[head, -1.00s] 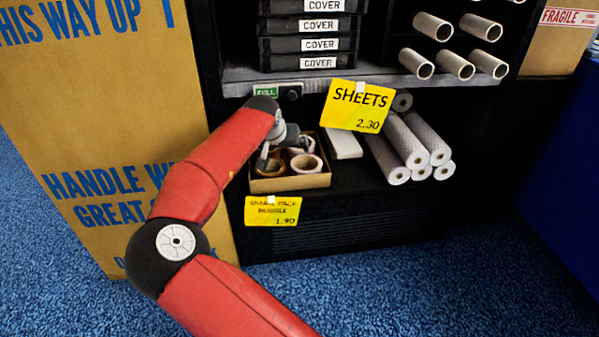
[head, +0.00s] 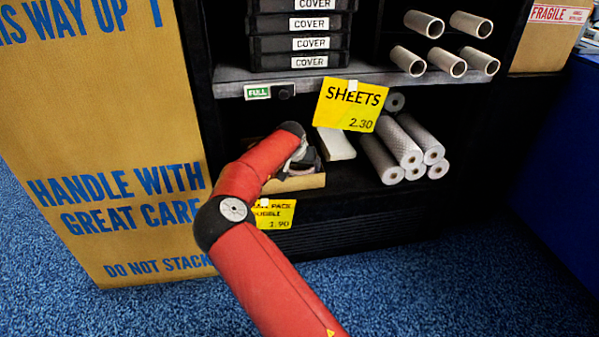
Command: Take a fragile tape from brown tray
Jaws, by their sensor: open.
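The brown tray (head: 306,183) is an open cardboard box on the lower shelf, at the middle left of the head view. My red arm reaches in from the bottom and covers its left part. My gripper (head: 303,163) is over the tray, at or just above the rolls. It is open; its fingertips are mostly hidden behind my own wrist. A little of one roll shows beside the gripper. I cannot tell which roll is the fragile tape, or whether a finger touches one.
A white block (head: 335,144) lies right of the tray, under the yellow SHEETS tag (head: 350,105). Bubble rolls (head: 400,150) are stacked further right. The shelf board (head: 390,76) above bears black COVER boxes (head: 300,45) and tubes. A large carton (head: 110,140) stands at left.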

